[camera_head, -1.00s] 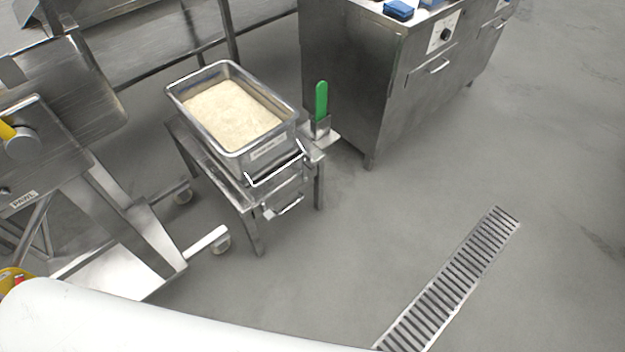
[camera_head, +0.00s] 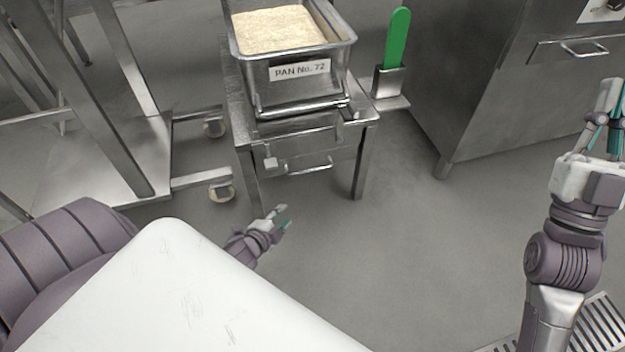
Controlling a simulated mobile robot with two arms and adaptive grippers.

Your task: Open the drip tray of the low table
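The low table (camera_head: 366,118) is a steel stand at upper middle. Its drip tray (camera_head: 305,150) is a shallow steel front under the table top, with a bar handle (camera_head: 310,166); it looks closed. My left gripper (camera_head: 282,216) is below and slightly left of the handle, apart from it, with its small fingers parted and nothing between them. Much of my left arm is hidden behind my white body shell. My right gripper (camera_head: 612,100) is raised at the right edge, partly cut off, its fingers apart and empty, far from the table.
A steel pan of rice (camera_head: 300,82), labelled PAN No. 72, stands on the table. A green-handled tool (camera_head: 397,40) stands in a holder at its right side. A steel cabinet (camera_head: 470,90) is at right, a wheeled steel frame (camera_head: 150,150) at left. Floor before the table is clear.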

